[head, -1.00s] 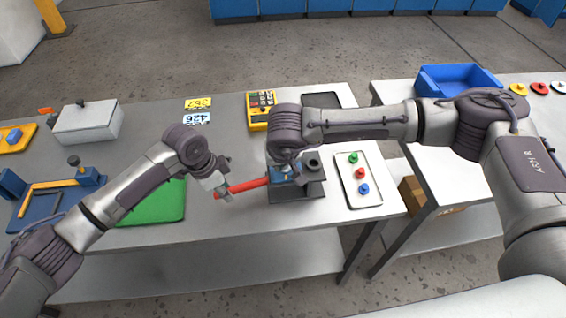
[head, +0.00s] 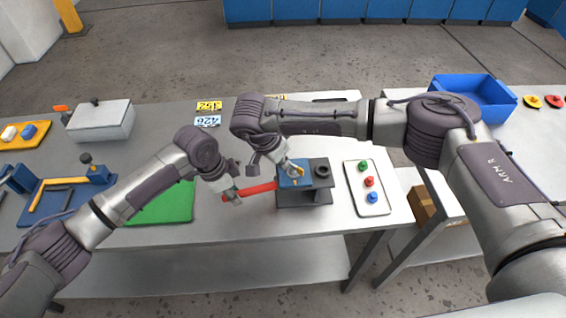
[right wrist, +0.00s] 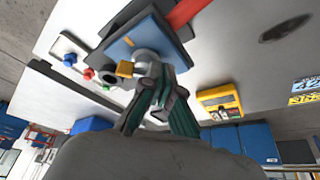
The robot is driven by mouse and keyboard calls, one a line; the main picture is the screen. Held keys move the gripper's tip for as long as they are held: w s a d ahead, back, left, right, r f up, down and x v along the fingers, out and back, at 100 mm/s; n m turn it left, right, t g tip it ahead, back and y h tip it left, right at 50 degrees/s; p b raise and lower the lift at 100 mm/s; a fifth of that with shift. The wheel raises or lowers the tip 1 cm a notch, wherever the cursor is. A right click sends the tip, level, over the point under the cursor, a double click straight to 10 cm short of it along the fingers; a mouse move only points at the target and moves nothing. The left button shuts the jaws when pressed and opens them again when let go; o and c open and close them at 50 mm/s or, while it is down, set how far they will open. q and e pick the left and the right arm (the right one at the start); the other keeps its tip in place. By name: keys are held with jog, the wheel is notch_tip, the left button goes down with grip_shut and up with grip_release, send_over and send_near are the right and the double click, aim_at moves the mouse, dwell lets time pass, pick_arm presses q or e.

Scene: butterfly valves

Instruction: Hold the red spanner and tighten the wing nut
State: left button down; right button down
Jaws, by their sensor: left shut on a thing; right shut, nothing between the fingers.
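The red spanner (head: 256,189) lies level against the left side of the valve fixture; it also shows in the right wrist view (right wrist: 188,12). My left gripper (head: 231,195) is shut on its free left end. The fixture has a blue plate (head: 290,182) on a dark grey stand (head: 318,187). A yellow piece, apparently the wing nut (head: 298,171), is on the blue plate and shows in the right wrist view (right wrist: 125,69). My right gripper (right wrist: 155,72) is shut and empty, its fingertips close beside the yellow piece. I cannot tell whether they touch.
A white tray (head: 352,190) with green, red and blue knobs is right of the fixture. A green mat (head: 165,205) and a blue clamp fixture (head: 70,192) are to the left. A yellow device (right wrist: 220,100) stands behind. A gap separates the two tables.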

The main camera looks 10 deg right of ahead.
jog(key=m, duration=0.2)
jog(key=w+m+g, duration=0.1)
jog(key=m, duration=0.1)
jog(key=m+g+h, duration=0.1)
jog(key=m, duration=0.1)
jog(key=shift+w+d, duration=0.2)
jog(key=shift+w, duration=0.2)
jog(key=shift+d+m, duration=0.1)
jog(key=shift+m, duration=0.2)
jog(key=shift+w, duration=0.15)
dwell(1.2)
pick_arm(q)
jog(key=shift+a, duration=0.1)
pick_arm(e)
jog(key=shift+w+d, duration=0.1)
jog(key=shift+d, duration=0.75)
pick_arm(q)
jog(key=c, duration=1)
grip_release()
jog(key=shift+c, duration=0.2)
pick_arm(e)
jog(key=v, duration=1.2)
jog(key=shift+a, duration=0.35)
jog(key=shift+w+r, duration=0.1)
